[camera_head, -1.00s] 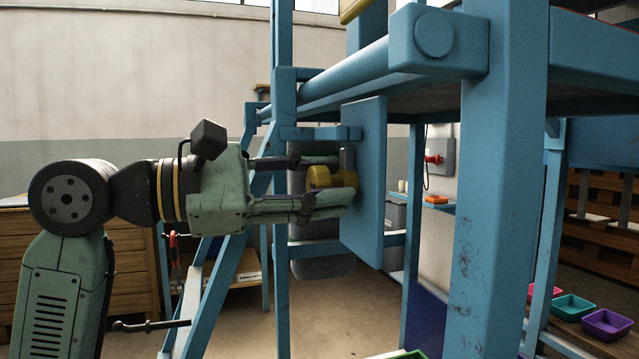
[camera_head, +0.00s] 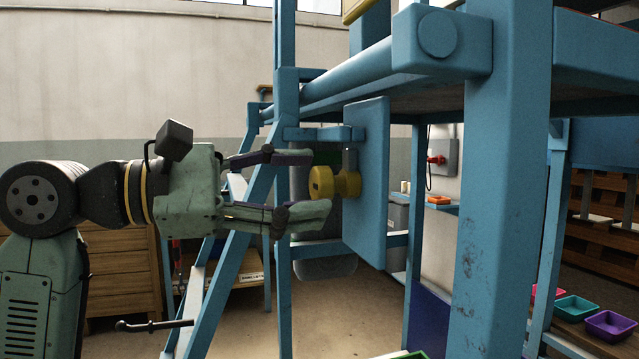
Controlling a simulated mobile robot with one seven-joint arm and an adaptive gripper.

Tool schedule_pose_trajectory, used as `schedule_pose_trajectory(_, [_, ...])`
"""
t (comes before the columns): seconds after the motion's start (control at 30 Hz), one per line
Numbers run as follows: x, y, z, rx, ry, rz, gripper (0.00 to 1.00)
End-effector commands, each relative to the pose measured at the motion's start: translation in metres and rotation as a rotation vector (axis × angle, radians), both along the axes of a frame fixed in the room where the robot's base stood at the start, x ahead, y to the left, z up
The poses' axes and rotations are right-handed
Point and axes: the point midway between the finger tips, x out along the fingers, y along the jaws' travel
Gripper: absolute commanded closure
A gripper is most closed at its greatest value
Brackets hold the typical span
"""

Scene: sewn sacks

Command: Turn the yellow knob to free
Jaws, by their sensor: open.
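The yellow knob (camera_head: 322,182) sticks out to the left from the face of a blue upright panel (camera_head: 367,185). It shows a dark mark on its left part. My gripper (camera_head: 320,185) comes from the left and is open, one finger above and one below the knob. The fingertips reach about as far as the knob's outer end, with gaps visible between fingers and knob. I see no words for the knob's positions.
A blue post (camera_head: 509,180) stands close on the right, and a blue rail (camera_head: 345,75) runs above the panel. Small trays (camera_head: 572,307) stand at the lower right. A wooden cabinet (camera_head: 120,262) is behind my arm.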

Motion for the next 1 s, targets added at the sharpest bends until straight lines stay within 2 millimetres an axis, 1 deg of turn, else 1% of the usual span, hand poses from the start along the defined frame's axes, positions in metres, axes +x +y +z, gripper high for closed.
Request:
schedule_pose_trajectory(0.03, [-0.003,0.012,0.000,-0.002,0.000,0.005,0.45])
schedule_pose_trajectory(0.2, [-0.015,0.047,0.000,-0.001,0.000,0.003,0.45])
schedule_pose_trajectory(0.3, [-0.020,0.064,0.000,-0.002,0.001,0.003,0.45])
schedule_pose_trajectory(0.4, [-0.024,0.076,0.000,-0.001,0.000,0.002,0.45])
schedule_pose_trajectory(0.57, [-0.028,0.085,0.000,0.001,-0.001,0.001,0.45])
schedule_pose_trajectory(0.87, [-0.028,0.085,0.000,-0.001,-0.001,0.000,0.45])
schedule_pose_trajectory(0.97, [-0.034,0.084,0.005,-0.049,-0.004,-0.019,0.45])
schedule_pose_trajectory(1.0, [-0.041,0.083,0.009,-0.098,-0.006,-0.039,0.45])
